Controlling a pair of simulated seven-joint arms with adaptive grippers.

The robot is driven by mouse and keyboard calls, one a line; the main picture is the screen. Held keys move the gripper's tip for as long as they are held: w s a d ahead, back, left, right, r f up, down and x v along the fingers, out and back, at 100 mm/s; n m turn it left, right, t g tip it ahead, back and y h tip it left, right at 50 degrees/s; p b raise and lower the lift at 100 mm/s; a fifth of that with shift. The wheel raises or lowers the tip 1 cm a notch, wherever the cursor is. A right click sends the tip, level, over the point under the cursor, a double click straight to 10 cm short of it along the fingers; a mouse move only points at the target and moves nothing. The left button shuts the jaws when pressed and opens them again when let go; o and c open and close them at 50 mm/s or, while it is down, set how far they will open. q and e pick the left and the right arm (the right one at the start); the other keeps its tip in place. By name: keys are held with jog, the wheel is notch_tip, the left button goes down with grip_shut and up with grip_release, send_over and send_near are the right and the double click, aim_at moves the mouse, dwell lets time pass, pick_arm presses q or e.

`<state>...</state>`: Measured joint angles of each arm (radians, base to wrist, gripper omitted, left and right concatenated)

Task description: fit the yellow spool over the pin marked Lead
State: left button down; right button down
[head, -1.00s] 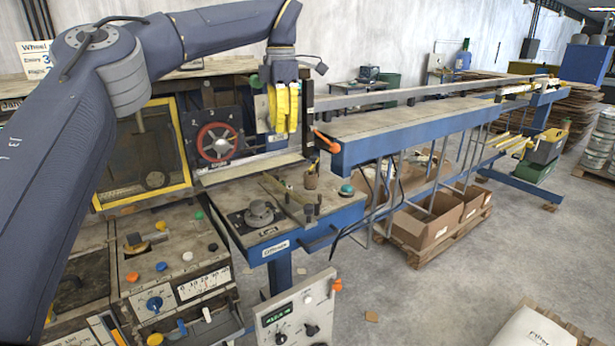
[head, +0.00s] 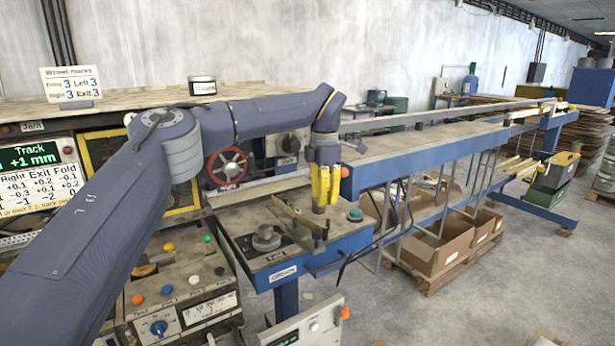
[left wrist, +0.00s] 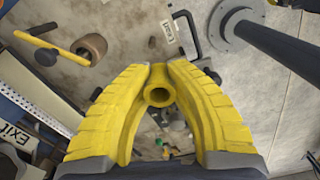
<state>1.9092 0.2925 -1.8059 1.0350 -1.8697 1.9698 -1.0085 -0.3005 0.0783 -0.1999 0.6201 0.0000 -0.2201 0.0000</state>
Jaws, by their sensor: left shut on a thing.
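My left gripper (head: 325,186) hangs fingers-down over the back right of the blue-framed bench (head: 345,240). In the left wrist view my left gripper (left wrist: 158,85) is shut on the yellow spool (left wrist: 158,96), a small ring with its dark bore showing between the fingertips. The fingers hide the spool in the head view. A brown cylinder (head: 319,208) is just below the fingers in the head view; it appears apart from them, at upper left, in the left wrist view (left wrist: 93,46). I cannot make out a pin marked Lead. My right gripper is out of view.
A dark round knob (head: 265,238) and a slanted plate (head: 294,222) are on the bench left of the gripper. The long blue rail table (head: 420,152) stands close on the right.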

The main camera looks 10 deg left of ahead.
pick_arm(q)
jog(key=shift+w+d+f, duration=0.25)
jog(key=shift+w+d, duration=0.2)
jog(key=shift+d, duration=0.1)
jog(key=shift+w+r+n, duration=0.1)
jog(key=shift+w+n, duration=0.2)
jog(key=shift+w, duration=0.15)
jog(key=shift+a+f, duration=0.1)
jog(key=shift+f, duration=3.5)
jog(key=shift+f, duration=0.2)
jog(key=c, duration=1.3)
grip_release()
